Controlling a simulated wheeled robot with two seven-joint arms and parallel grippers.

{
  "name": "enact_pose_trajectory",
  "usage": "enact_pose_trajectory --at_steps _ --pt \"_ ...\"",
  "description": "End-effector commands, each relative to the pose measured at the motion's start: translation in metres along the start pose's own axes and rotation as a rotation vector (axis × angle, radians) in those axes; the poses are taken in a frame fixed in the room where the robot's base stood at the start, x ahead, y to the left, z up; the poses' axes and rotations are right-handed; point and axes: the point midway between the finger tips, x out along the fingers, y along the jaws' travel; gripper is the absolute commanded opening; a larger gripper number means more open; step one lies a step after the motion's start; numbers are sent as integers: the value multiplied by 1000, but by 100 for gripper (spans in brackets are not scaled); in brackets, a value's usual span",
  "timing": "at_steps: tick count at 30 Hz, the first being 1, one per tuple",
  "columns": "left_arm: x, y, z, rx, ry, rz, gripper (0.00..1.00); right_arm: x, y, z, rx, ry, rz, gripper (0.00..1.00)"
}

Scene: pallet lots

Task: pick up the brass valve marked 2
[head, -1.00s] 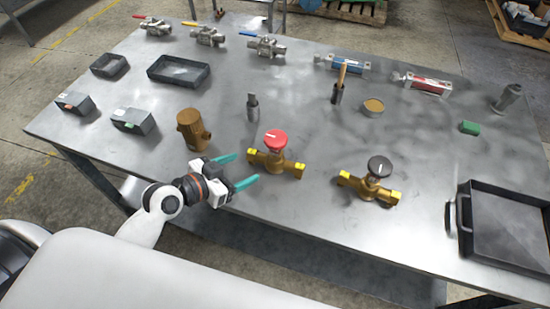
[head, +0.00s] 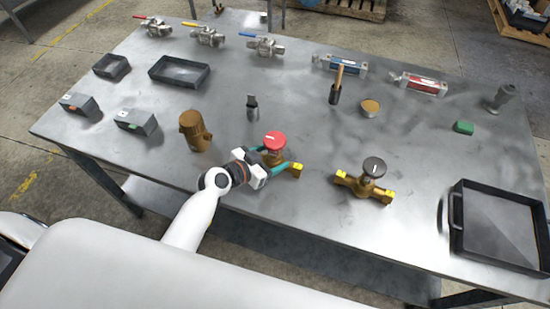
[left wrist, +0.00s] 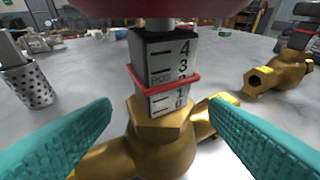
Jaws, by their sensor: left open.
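A brass valve with a red knob (head: 274,141) stands upright near the table's front edge. In the left wrist view, its brass body (left wrist: 158,148) carries a white scale plate (left wrist: 165,72) with figures 4, 3, 1 and 0; a red ring crosses it between 3 and 1. My left gripper (head: 275,157) is open, its teal fingers on either side of the valve below the knob. In the left wrist view a gap shows between each finger and the plate. My right gripper is not in view.
A brown fitting (head: 195,132) stands left of the gripper, and a dark small cylinder (head: 252,110) behind it. A black tray (head: 458,238) lies at the right edge. Several ball valves and boxes stand farther back. The table between the two brass valves is clear.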

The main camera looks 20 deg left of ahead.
Motion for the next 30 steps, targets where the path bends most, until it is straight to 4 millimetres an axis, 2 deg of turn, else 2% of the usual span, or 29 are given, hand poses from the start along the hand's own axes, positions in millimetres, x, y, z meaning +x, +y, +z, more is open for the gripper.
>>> enact_pose_trajectory --at_steps 6,19,26,30 --pt "1 0 -1 0 1 0 69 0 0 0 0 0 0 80" --pt "0 0 -1 0 1 0 0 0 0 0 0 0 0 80" --pt "0 1 3 1 -5 2 0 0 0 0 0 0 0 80" --pt "-4 1 12 3 -7 1 0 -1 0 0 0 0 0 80"
